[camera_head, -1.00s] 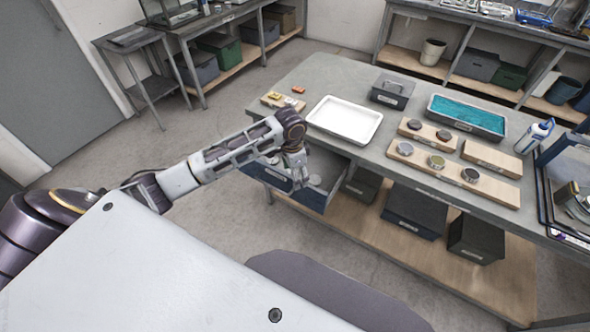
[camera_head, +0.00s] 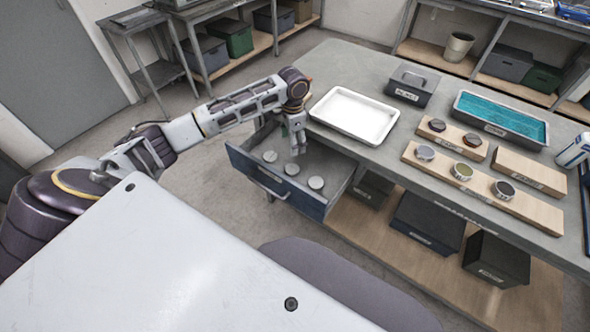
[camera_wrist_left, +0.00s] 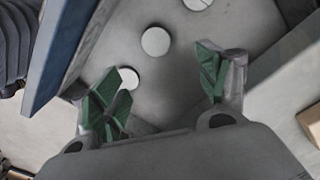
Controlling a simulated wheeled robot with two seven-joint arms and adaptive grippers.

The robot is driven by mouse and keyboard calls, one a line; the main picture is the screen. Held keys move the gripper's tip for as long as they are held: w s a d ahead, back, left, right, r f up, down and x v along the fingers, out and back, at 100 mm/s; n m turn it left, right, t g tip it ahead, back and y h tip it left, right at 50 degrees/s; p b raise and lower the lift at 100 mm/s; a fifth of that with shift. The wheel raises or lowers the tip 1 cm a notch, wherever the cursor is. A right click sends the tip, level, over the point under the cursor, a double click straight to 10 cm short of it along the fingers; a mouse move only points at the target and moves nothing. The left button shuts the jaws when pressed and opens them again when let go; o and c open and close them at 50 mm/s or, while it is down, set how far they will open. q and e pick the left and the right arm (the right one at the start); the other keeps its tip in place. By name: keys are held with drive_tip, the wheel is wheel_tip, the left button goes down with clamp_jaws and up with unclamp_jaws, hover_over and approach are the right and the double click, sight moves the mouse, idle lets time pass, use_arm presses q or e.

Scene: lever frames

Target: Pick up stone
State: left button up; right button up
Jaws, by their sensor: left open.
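My left gripper (camera_head: 297,142) is over the back part of an open blue-grey drawer (camera_head: 275,192) under the table's edge. Its green-padded fingers are spread and empty in the left wrist view (camera_wrist_left: 160,82). Three pale round discs lie on the drawer floor: a left one (camera_head: 269,156), a middle one (camera_head: 292,169) and a right one (camera_head: 316,183). In the left wrist view one disc (camera_wrist_left: 128,78) is beside the left finger, another (camera_wrist_left: 155,41) is beyond the fingertips, and a third (camera_wrist_left: 197,4) is cut by the top edge. I cannot tell which item is the stone. My right gripper is out of view.
A white tray (camera_head: 356,137) stands on the table above the drawer. Wooden boards with round pieces (camera_head: 480,190), a lidded grey box (camera_head: 411,95) and a teal-filled tray (camera_head: 501,139) stand further right. Dark bins (camera_head: 427,222) sit on the shelf below.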

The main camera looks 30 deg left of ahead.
use_arm(q)
hover_over(293, 168)
wheel_tip(293, 168, down, 7)
drive_tip(key=shift+w+r, duration=0.1)
drive_tip(key=shift+w, duration=0.05)
drive_tip(key=shift+f+b, duration=0.3)
drive_tip(key=shift+f, duration=0.5)
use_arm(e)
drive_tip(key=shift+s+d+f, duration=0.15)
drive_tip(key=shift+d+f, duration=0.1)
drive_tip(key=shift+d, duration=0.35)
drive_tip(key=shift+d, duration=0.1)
use_arm(q)
drive_tip(key=shift+f, duration=0.15)
